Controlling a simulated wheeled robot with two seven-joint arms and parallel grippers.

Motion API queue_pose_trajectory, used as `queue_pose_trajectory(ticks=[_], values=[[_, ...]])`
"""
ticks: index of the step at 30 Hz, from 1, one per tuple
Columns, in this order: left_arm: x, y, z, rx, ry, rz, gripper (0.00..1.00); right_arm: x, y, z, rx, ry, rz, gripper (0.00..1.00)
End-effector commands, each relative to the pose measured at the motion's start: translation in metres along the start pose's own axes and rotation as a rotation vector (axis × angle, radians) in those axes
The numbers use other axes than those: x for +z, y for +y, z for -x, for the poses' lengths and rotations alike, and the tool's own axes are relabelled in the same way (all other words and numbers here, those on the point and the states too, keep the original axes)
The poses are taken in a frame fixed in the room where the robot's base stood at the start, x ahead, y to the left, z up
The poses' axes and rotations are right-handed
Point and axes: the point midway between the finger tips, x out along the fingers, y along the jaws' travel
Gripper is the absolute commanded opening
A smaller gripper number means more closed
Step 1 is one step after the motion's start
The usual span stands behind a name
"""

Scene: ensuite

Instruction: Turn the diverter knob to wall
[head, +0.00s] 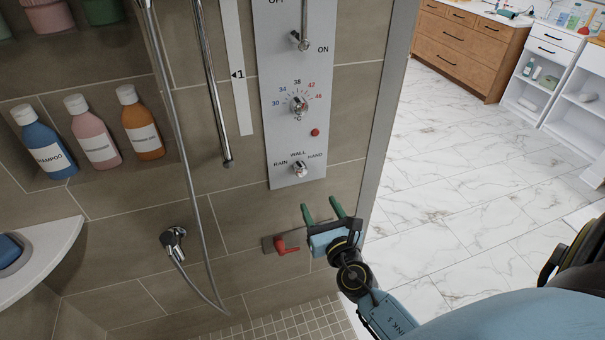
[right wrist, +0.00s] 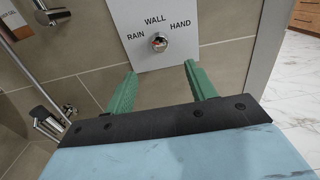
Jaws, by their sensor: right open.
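The diverter knob (head: 299,169) is a small chrome knob low on the grey control panel (head: 283,130), with the labels RAIN, WALL and HAND around it. It also shows in the right wrist view (right wrist: 158,42), above the fingertips. Its pointer direction is too small to tell. My right gripper (head: 321,212) is open and empty, with two green fingers pointing up toward the panel. It is below and slightly right of the knob, apart from it. In the right wrist view the right gripper (right wrist: 160,82) has its fingers spread to either side below the knob. My left gripper is not in view.
Above the knob are a temperature dial (head: 299,105), a red button (head: 315,132) and an ON/OFF lever (head: 300,41). A red-handled valve (head: 287,245) is left of my right gripper. A shower hose (head: 181,150) hangs at left. A panel edge (head: 389,110) stands at right.

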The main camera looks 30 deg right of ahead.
Motion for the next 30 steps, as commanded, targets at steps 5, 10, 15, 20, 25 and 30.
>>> queue_pose_trajectory(ticks=[5,10,15,20,25,30], values=[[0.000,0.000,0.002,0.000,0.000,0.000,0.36,0.002,0.000,-0.021,-0.001,-0.003,0.000,0.56],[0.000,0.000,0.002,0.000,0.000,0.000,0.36,0.001,0.000,-0.055,-0.001,-0.002,-0.003,0.56],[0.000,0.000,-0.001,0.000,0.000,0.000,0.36,0.000,0.000,-0.089,-0.001,-0.001,-0.003,0.56],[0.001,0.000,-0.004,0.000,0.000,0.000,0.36,-0.001,0.000,-0.114,-0.001,0.000,-0.003,0.56],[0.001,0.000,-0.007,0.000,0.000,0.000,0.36,-0.001,0.000,-0.128,0.000,0.001,-0.004,0.56],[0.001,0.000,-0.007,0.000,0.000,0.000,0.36,-0.001,0.000,-0.132,0.000,0.002,-0.004,0.56]])
